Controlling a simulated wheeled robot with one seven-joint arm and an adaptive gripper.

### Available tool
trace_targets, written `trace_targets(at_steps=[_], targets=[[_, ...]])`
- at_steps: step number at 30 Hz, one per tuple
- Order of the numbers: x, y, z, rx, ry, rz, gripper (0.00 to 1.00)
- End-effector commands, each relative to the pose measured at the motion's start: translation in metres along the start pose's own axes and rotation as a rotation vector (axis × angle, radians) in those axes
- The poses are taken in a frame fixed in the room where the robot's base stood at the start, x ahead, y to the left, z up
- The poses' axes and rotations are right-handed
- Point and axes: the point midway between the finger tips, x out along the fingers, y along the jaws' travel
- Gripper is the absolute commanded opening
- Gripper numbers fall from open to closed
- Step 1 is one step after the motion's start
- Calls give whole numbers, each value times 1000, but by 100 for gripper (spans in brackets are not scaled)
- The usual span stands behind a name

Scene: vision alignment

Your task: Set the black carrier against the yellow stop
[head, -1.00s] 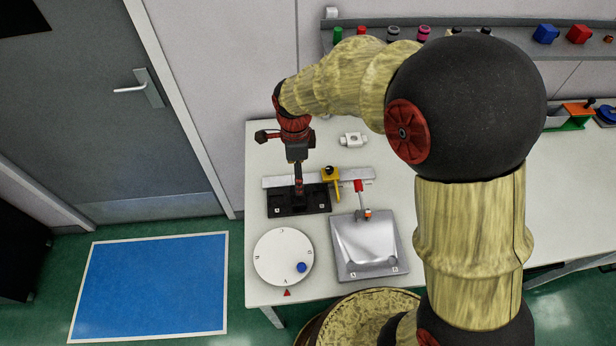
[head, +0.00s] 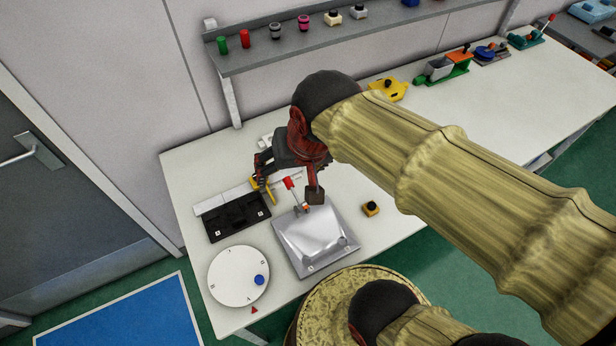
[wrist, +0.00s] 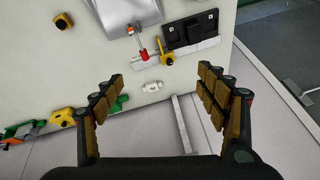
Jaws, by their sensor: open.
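The black carrier (head: 238,217) lies flat on the white table along the front of a pale rail. It also shows at the top of the wrist view (wrist: 190,31). The yellow stop (head: 262,189) sits on the rail at the carrier's right end in the head view; it also shows in the wrist view (wrist: 166,59). Carrier and stop are very close; I cannot tell whether they touch. My gripper (head: 288,181) is open and empty, raised above the table to the right of the carrier. Its spread fingers (wrist: 160,75) frame the wrist view.
A silver tray (head: 310,260) with a red-handled lever (head: 289,183) stands right of the carrier. A white dial (head: 237,276) with a blue knob lies in front. A small yellow-black block (head: 370,208) is on the right. A shelf (head: 290,45) holds several parts behind.

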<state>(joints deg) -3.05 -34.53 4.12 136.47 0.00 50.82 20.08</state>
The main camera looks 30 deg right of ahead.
Motion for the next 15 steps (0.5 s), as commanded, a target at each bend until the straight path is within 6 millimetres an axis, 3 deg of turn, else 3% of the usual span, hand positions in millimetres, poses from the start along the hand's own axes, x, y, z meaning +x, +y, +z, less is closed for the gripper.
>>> trace_targets(at_steps=[6,15], targets=[[-23,22,25,-243,78,3,74],[-26,26,30,-305,91,8,74]])
